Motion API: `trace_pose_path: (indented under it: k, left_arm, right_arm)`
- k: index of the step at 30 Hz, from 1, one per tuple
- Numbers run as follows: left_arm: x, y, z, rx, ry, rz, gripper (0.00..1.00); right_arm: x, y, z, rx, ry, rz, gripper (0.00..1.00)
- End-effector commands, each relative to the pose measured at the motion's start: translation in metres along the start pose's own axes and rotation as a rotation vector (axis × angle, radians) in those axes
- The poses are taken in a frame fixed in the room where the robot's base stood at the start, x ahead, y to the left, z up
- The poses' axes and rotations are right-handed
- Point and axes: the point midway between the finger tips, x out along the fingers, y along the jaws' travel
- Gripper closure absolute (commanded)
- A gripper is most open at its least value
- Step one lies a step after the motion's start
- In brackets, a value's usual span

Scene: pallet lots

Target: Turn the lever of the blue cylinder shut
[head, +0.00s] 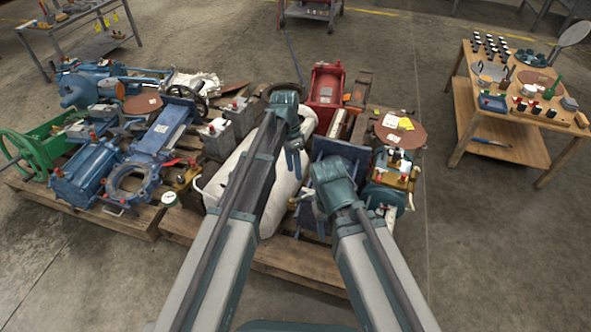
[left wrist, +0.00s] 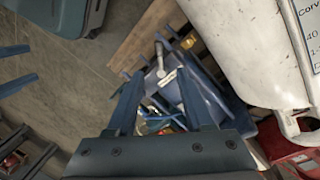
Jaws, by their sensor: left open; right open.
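In the head view my left gripper (head: 293,162) points down beside the white tank, empty. My right gripper (head: 319,207) is close by on the right, mostly hidden under its own wrist. The cylinder and its lever are largely hidden by my arms in the head view.
A white tank (head: 237,180) lies close on the left of my left gripper. A red machine (head: 326,86) stands behind, and a blue machine (head: 342,154) to the right. Another loaded pallet (head: 112,216) is at left. A wooden workbench (head: 462,95) stands at right, with bare floor between.

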Motion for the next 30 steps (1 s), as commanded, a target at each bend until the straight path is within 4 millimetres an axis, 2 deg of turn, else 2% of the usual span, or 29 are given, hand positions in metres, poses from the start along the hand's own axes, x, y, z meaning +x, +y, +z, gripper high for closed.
trace_pose_path:
  k: [1,6,23,26,30]
  left_arm:
    - [-0.015,0.001,0.0,0.0,0.0,0.0,0.48]
    - [-0.027,0.0,0.0,0.0,0.0,0.0,0.48]
    - [-0.026,0.002,0.001,-0.003,-0.001,-0.001,0.48]
    - [-0.021,0.021,0.012,-0.048,-0.012,-0.019,0.48]
    - [-0.008,0.076,0.046,-0.212,-0.038,-0.085,0.48]
  right_arm:
    - [-0.015,0.001,0.001,0.001,0.0,-0.001,0.48]
    - [-0.026,0.002,0.002,0.001,0.0,-0.004,0.48]
    - [-0.026,0.002,0.002,0.001,0.0,-0.005,0.48]
    - [-0.026,0.002,0.002,0.001,0.0,-0.005,0.48]
    - [-0.026,0.002,0.002,0.001,0.0,-0.005,0.48]
